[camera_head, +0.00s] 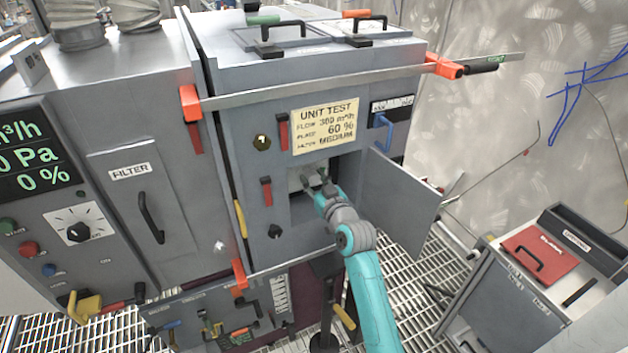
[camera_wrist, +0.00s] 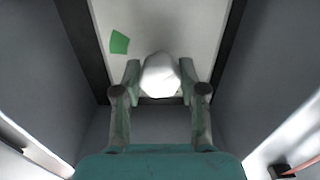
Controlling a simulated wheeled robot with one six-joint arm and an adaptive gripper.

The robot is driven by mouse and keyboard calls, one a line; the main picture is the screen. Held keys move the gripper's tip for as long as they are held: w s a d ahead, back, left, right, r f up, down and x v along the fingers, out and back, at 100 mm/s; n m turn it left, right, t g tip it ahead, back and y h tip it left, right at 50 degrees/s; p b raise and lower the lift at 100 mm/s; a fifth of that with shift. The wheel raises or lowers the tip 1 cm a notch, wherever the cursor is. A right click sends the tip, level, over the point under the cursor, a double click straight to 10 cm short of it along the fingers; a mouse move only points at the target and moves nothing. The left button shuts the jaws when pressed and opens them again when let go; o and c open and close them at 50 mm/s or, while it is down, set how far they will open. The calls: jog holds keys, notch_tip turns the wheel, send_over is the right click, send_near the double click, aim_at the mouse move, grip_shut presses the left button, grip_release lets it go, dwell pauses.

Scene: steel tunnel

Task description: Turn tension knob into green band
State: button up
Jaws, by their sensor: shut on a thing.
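The tension knob (camera_wrist: 160,74) is a pale, faceted knob on a light panel (camera_wrist: 195,25) at the back of a recess, seen in the wrist view. A green band (camera_wrist: 119,42) is a small patch on that panel, up and left of the knob. My gripper (camera_wrist: 160,88) has a finger on each side of the knob and is shut on it. In the head view my gripper (camera_head: 318,183) reaches into the open compartment of the grey cabinet and hides the knob. I cannot make out a pointer on the knob.
The compartment's door (camera_head: 398,195) stands open to the right of my arm. Dark frame edges and grey walls (camera_wrist: 38,70) close in on both sides of the gripper. A yellow UNIT TEST label (camera_head: 325,128) is above the opening. A grey cart (camera_head: 540,285) stands at lower right.

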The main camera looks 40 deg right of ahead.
jog(key=m, duration=1.1)
dwell(0.3)
jog(key=shift+m, duration=0.3)
jog(key=o, duration=1.2)
jog(key=shift+c, duration=0.2)
jog(key=v, duration=1.2)
